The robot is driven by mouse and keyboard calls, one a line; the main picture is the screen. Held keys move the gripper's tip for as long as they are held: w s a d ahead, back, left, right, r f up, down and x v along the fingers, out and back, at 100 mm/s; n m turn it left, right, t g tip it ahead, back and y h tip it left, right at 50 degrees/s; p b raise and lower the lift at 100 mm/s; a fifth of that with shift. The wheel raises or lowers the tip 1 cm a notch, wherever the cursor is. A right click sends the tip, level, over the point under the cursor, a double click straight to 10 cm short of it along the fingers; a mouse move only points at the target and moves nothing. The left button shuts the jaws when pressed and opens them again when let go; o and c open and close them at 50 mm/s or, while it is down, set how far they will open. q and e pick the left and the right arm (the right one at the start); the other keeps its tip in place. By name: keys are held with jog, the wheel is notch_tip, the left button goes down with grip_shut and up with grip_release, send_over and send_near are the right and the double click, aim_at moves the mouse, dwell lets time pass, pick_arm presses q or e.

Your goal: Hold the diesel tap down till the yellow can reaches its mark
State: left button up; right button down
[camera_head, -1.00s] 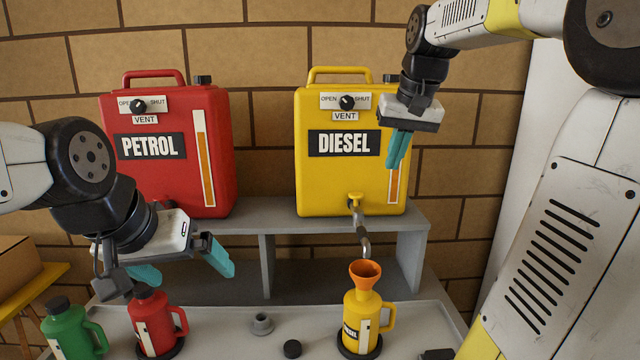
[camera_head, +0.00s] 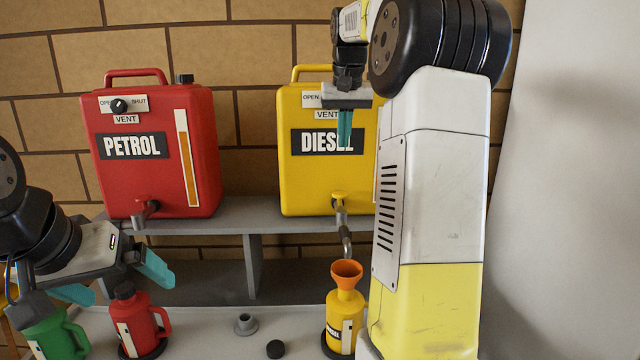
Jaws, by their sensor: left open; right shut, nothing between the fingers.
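The yellow diesel tank (camera_head: 300,175) stands on the grey shelf. Its diesel tap (camera_head: 340,207) is low on the front, with a grey spout (camera_head: 346,242) pointing down over an orange funnel (camera_head: 346,272). The funnel sits in the neck of the yellow can (camera_head: 338,308), which stands upright below. The level in the can cannot be told. My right gripper (camera_head: 345,143) is shut and empty in front of the DIESEL label, above the tap and apart from it. It hides the vent knob; my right arm hides the tank's right side. My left gripper (camera_head: 116,285) is open and empty at lower left.
A red petrol tank (camera_head: 155,185) stands on the shelf (camera_head: 215,212) at left. A red can (camera_head: 140,315) and a green can (camera_head: 55,335) stand near my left gripper. A grey fitting (camera_head: 246,324) and black cap (camera_head: 275,349) lie on the tray between the cans.

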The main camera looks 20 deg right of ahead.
aim_at(340, 193)
jog(key=x, duration=1.3)
jog(key=shift+s+a, duration=0.1)
jog(key=shift+s, duration=0.35)
jog(key=shift+f, duration=0.4)
